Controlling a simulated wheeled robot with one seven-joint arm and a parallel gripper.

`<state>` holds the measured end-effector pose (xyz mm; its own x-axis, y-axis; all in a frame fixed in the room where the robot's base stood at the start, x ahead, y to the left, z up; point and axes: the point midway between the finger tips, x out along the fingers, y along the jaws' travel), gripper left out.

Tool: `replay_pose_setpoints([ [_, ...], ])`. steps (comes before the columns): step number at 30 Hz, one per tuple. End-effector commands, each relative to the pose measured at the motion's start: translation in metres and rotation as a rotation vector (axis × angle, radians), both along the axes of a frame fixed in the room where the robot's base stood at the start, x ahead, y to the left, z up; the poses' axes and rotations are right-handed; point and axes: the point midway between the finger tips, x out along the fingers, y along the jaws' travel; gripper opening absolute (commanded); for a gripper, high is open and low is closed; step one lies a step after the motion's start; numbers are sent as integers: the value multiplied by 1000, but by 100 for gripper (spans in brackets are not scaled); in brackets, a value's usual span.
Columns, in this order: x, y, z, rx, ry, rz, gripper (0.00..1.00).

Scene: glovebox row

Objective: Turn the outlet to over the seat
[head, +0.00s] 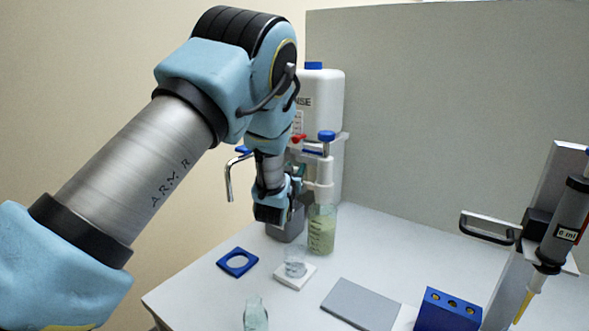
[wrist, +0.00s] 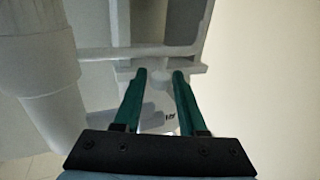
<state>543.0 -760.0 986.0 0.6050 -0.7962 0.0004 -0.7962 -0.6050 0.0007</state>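A curved metal outlet pipe (head: 230,178) with a blue handle (head: 243,150) hangs from the dispenser stand, left of my gripper (head: 271,208) in the head view. Its open end points down. A blue square seat with a round hole (head: 237,262) lies on the table below it, a little nearer the front. The pipe end is not squarely above the hole in this view. In the wrist view my gripper (wrist: 159,76) has its two green fingers apart, with pale stand parts (wrist: 160,52) beyond them. In the head view the fingertips are hidden by my wrist.
A white rinse bottle (head: 322,100) and a blue-topped valve (head: 326,140) stand behind my gripper, above a greenish jar (head: 322,230). A small beaker (head: 295,262), a glass vial (head: 255,313), a grey mat (head: 360,303) and a blue rack (head: 448,312) are on the table.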

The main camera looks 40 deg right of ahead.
Motion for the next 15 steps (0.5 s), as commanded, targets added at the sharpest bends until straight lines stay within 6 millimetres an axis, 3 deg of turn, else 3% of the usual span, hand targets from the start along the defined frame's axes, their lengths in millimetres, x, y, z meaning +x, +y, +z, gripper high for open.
replay_pose_setpoints([
  [2, 0, 0, 0, 0, 0, 0, 30],
  [10, 0, 0, 0, 0, 0, 0, 0],
  [15, 0, 0, 0, 0, 0, 0, 0],
])
